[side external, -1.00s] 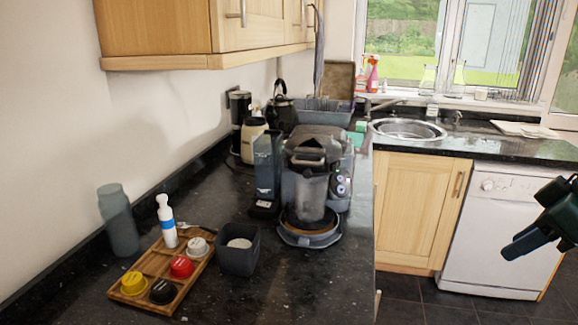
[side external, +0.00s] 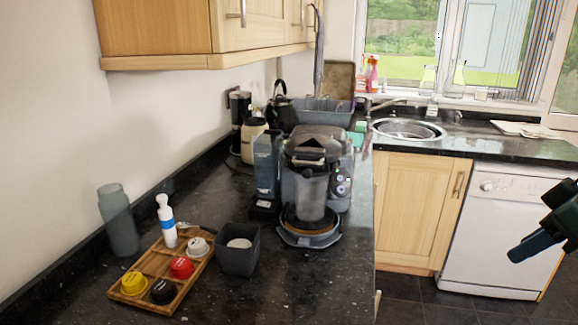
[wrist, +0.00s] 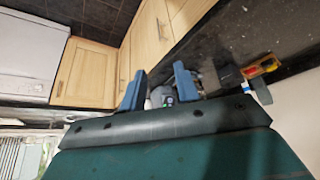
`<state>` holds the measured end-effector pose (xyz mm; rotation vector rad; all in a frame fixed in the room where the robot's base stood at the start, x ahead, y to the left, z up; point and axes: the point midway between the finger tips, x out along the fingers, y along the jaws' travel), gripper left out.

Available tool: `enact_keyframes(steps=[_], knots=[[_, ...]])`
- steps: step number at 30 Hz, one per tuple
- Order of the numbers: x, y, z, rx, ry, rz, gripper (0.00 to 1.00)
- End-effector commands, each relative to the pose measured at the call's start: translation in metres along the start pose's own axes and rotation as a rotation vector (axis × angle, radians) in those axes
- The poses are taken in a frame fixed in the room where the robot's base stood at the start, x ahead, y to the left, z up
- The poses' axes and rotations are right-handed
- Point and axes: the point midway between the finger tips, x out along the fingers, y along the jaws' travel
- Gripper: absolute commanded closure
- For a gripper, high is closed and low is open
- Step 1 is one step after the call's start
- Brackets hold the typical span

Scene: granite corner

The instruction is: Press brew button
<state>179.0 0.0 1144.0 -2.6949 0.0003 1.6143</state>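The coffee machine (side external: 318,140) stands on the dark granite counter near its right edge. Its control panel (side external: 342,182) is on its right side, with small lit buttons too small to read, so I cannot tell which one is brew. My gripper (side external: 516,254) is at the far right, over the floor and well apart from the machine. In the wrist view my gripper (wrist: 160,88) is open, with two blue fingers apart and nothing held. Part of the machine (wrist: 162,96), with a green light, shows small between the fingers; the rest is hidden behind my gripper.
A wooden tray (side external: 138,303) with coloured capsules and a white bottle (side external: 166,221) is at front left. A dark square container (side external: 238,260) stands left of the machine. Wooden cupboards (side external: 200,35) hang above. The space between my gripper and the machine looks clear.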

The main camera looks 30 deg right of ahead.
Motion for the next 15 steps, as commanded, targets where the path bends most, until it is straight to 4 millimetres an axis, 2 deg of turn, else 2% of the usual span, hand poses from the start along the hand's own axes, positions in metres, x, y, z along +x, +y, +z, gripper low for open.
enact_keyframes(steps=[2,6,7,15], knots=[[0.0000,0.0000,0.0000,0.000,0.000,0.000,0.68],[0.0000,0.0000,-0.0001,0.000,0.000,0.000,0.96],[0.0000,0.0000,-0.0001,0.000,0.000,0.000,1.00],[0.0000,0.0000,-0.0001,0.000,0.000,0.000,1.00]])
